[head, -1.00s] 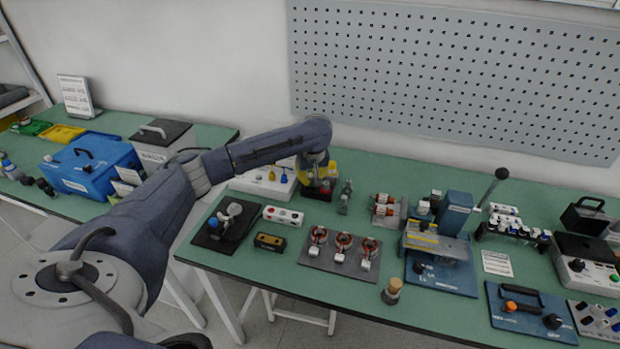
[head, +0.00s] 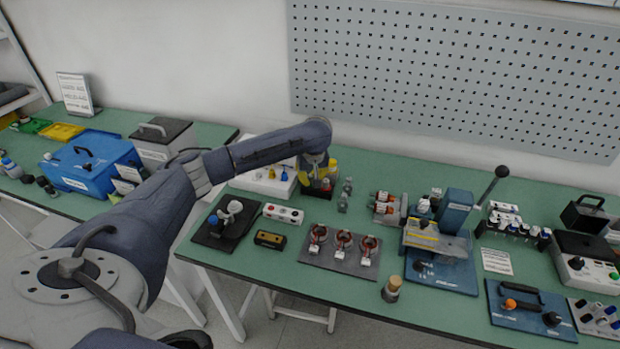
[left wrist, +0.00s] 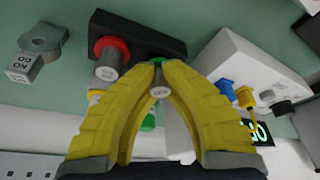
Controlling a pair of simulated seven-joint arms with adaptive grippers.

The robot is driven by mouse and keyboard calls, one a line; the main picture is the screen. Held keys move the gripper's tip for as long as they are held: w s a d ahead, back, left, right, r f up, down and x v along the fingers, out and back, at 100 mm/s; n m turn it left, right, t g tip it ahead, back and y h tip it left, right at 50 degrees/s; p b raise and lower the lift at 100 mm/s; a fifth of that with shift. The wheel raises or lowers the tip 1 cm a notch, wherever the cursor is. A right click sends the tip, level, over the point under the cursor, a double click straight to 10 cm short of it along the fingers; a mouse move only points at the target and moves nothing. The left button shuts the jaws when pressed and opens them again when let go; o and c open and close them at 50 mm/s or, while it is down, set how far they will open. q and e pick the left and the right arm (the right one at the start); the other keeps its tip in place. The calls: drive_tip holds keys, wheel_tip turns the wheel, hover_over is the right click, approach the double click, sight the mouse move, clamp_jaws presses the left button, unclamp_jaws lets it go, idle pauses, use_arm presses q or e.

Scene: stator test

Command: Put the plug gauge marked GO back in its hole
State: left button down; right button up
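My left gripper (left wrist: 160,75) has yellow fingers that come together at the tips on a plug gauge with a green collar and a grey round end (left wrist: 160,91). This gauge is at the edge of a black gauge block (left wrist: 160,33); I cannot tell whether it is in a hole. A red-collared gauge (left wrist: 108,58) stands in the block, left of the fingers. In the head view the left gripper (head: 311,181) is over the block at the back of the bench, and its fingers hide part of it. The GO marking cannot be read on the held gauge. My right gripper is not in view.
A white box (left wrist: 235,75) with blue and yellow plugs stands close beside the fingers. A ring with a NO GO tag (left wrist: 24,68) lies on the other side. A plate with copper coils (head: 340,252) lies in front.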

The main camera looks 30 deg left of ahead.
use_arm(q)
drive_tip(key=shift+f, duration=0.35)
drive_tip(key=c, duration=1.5)
unclamp_jaws()
drive_tip(key=shift+d+r, duration=0.1)
drive_tip(key=v, duration=1.1)
drive_tip(key=shift+r, duration=0.45)
